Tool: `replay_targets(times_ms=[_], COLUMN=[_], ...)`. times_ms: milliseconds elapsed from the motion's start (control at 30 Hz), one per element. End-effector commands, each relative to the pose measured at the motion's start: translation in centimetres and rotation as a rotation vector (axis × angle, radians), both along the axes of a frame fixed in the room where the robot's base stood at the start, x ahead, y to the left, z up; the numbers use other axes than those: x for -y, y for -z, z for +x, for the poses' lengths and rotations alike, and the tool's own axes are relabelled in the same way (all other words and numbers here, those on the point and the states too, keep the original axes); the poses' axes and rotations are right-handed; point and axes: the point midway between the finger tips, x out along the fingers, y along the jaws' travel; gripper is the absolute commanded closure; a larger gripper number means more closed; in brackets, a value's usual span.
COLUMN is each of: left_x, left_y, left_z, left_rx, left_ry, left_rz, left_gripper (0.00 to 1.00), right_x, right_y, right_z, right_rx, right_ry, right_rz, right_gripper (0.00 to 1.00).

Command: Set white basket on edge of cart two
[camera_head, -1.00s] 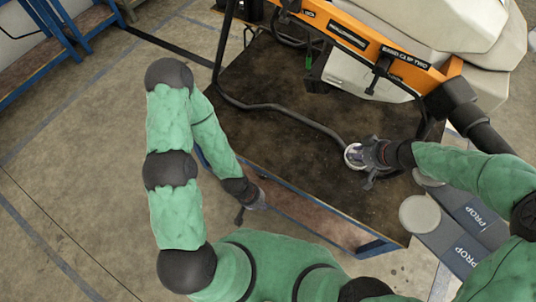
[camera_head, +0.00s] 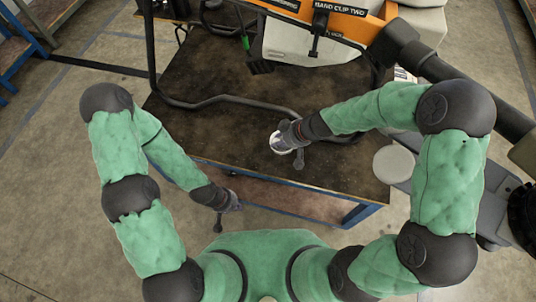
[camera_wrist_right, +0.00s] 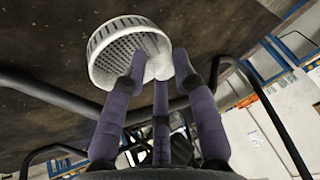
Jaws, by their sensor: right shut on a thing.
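The small white basket (camera_head: 280,143) is round, with slotted sides. My right gripper (camera_head: 288,139) is shut on it, over the dark top of the cart (camera_head: 240,150) near its front edge. In the right wrist view the basket (camera_wrist_right: 112,50) is tilted, its perforated inside showing, with the purple fingers (camera_wrist_right: 158,85) at its rim. I cannot tell whether the basket touches the cart top. My left gripper (camera_head: 232,201) is beside the cart's front side, below the top's edge. Its fingers are too small to read.
The drone's black tube frame (camera_head: 215,104) crosses the cart top behind the basket. An orange beam (camera_head: 370,22) with a label reading TWO and a white tank (camera_head: 290,45) are at the back. A round pale disc (camera_head: 393,164) is right of the cart.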

Motion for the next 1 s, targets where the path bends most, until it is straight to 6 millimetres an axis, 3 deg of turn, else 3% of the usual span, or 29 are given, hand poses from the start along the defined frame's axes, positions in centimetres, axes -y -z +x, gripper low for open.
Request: replay_targets(times_ms=[33,100,367,633,1000], left_x=[0.0,0.0,0.0,0.0,0.0], left_y=[1.2,1.9,2.9,5.2,5.3], left_z=[0.0,0.0,0.0,0.0,0.0], left_rx=[-0.001,-0.001,-0.001,-0.001,-0.001], left_ry=[0.000,0.000,0.000,0.000,0.000], left_rz=[0.000,0.000,0.000,0.000,0.000], left_gripper=[1.00,1.00,1.00,1.00,1.00], right_x=[-0.8,-1.7,-3.1,-3.8,-3.8], right_y=[1.6,2.6,4.1,7.4,7.9], right_z=[-0.2,-0.3,-0.5,-0.6,-0.6], right_rx=[-0.003,-0.002,-0.001,-0.002,-0.001], right_ry=[-0.002,-0.003,0.000,0.002,0.001], right_rz=[-0.001,0.000,-0.001,0.000,-0.001], right_gripper=[0.97,0.97,0.97,0.97,0.97])
